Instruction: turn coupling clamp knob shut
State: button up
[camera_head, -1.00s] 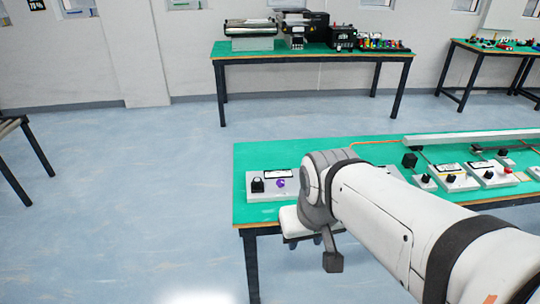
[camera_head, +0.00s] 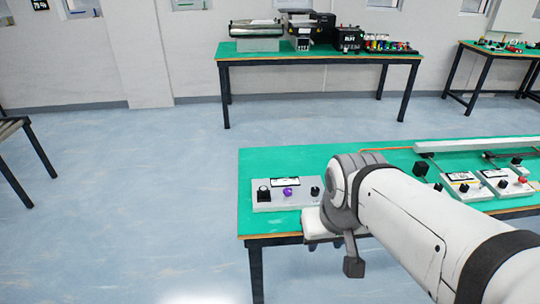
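A light grey control box (camera_head: 276,206) lies on the near green table. It carries a square black knob (camera_head: 264,193) at left, a purple knob (camera_head: 288,191) in the middle and a small black knob (camera_head: 315,191) at right. I cannot read its label, so I cannot tell which is the coupling clamp knob. My arm reaches in from the lower right, and its grey wrist joint is just right of the box. A dark grey block (camera_head: 354,267) hangs at the arm's end, in front of the table edge. I cannot make out gripper fingers or whether they touch anything.
Further boxes with knobs (camera_head: 464,186) and a red button (camera_head: 522,181) stand on the table's right side, before a long pale conveyor rail (camera_head: 475,144). The near table (camera_head: 262,222) is bare around the left box. A machine table (camera_head: 320,60) stands behind, across open floor.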

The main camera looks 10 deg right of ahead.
aim_at(288, 191)
jog(key=i, duration=0.85)
jog(key=z, duration=0.05)
